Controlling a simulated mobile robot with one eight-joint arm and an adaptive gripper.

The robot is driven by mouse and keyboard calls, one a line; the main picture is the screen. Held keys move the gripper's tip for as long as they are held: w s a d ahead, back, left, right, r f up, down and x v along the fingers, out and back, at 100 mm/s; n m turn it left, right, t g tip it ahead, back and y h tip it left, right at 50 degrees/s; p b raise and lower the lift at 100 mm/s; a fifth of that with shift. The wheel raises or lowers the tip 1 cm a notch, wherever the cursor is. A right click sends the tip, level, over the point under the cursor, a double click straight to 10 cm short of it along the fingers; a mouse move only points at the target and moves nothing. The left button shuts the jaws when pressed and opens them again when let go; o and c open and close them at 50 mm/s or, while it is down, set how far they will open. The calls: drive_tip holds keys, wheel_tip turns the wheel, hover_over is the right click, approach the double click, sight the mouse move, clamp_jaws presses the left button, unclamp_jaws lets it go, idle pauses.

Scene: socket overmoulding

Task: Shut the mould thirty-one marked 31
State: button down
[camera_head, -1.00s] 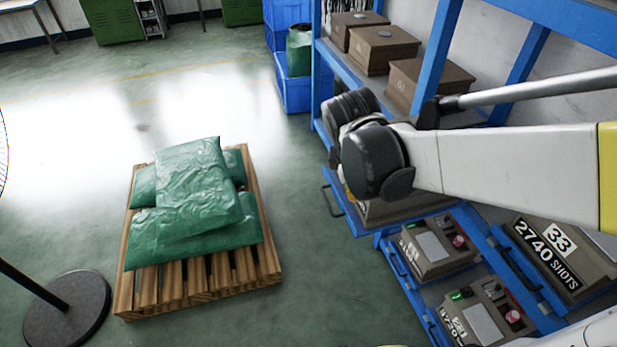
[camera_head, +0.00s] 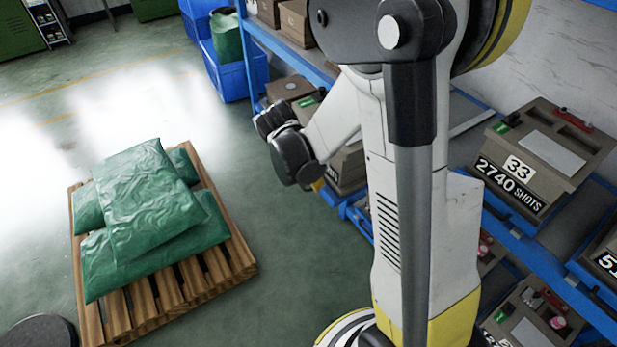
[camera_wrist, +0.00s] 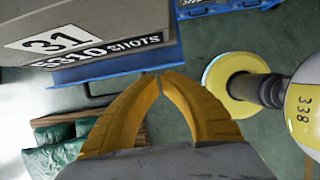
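Mould thirty-one (camera_wrist: 75,30) is a grey-brown block at the upper left of the wrist view, with a white "31" plate and a shots counter on its front. It rests on a blue tray (camera_wrist: 125,66) with a dark handle. Its upper part is cut off, so I cannot tell how its lid stands. My gripper (camera_wrist: 160,75) has two yellow curved fingers with the tips together and nothing between them. The tips are just off the tray's front edge, below the mould's counter in the picture. In the head view the fingers are not clearly visible, and my arm covers much of the rack.
The blue rack (camera_head: 545,255) holds mould 33 (camera_head: 540,160) and other moulds at right. Green sacks (camera_head: 150,215) lie on a wooden pallet (camera_head: 240,265) at left. Blue bins (camera_head: 232,75) stand behind. Green floor (camera_head: 290,240) is clear between pallet and rack.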

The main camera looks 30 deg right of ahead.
sight(328, 175)
drive_tip(key=shift+d+r+b, duration=0.15)
drive_tip(key=shift+d+b, duration=0.2)
drive_tip(key=shift+d, duration=1.5)
drive_tip(key=w+d, duration=0.1)
drive_tip(key=d, duration=3.9)
drive_tip(key=shift+w+d+p, duration=0.25)
drive_tip(key=shift+d+p, duration=0.05)
drive_tip(key=shift+p, duration=0.1)
drive_tip(key=shift+a, duration=0.15)
